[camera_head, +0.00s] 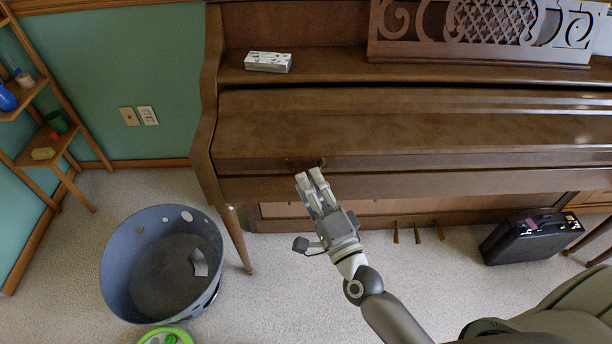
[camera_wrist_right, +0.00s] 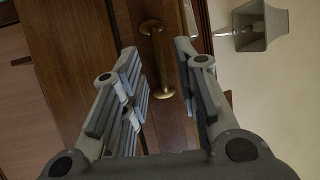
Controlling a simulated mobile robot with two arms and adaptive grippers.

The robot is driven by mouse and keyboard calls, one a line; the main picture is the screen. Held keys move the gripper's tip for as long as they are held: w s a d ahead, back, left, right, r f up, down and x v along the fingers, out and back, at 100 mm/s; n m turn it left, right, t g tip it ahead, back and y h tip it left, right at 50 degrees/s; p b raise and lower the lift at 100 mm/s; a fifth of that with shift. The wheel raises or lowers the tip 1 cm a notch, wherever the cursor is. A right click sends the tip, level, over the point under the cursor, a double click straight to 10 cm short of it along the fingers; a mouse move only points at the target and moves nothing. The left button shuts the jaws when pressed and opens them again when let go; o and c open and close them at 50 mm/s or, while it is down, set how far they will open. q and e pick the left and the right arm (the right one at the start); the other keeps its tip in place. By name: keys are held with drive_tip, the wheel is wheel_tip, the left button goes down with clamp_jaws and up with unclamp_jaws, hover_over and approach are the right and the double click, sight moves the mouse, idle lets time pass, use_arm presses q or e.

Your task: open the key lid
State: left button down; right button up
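The key lid (camera_head: 420,133) of the brown upright piano is down, with no keys showing. A small brass handle (camera_head: 322,162) sits on its front edge, partly hidden by my fingertips in the head view. My right gripper (camera_head: 309,175) reaches up to this handle from the front. In the right wrist view, its two fingers (camera_wrist_right: 160,76) are apart, and the brass handle (camera_wrist_right: 156,58) shows in the gap between them. I cannot tell whether a finger touches it. My left gripper is in no view.
A silver box (camera_head: 268,62) lies on the piano's ledge, left of the carved music stand (camera_head: 480,30). A blue-grey bin (camera_head: 125,270) stands on the carpet at the left. A black case (camera_head: 530,237) stands at the right, near the pedals (camera_head: 418,234).

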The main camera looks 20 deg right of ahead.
drive_tip(key=shift+x, duration=1.15)
clamp_jaws()
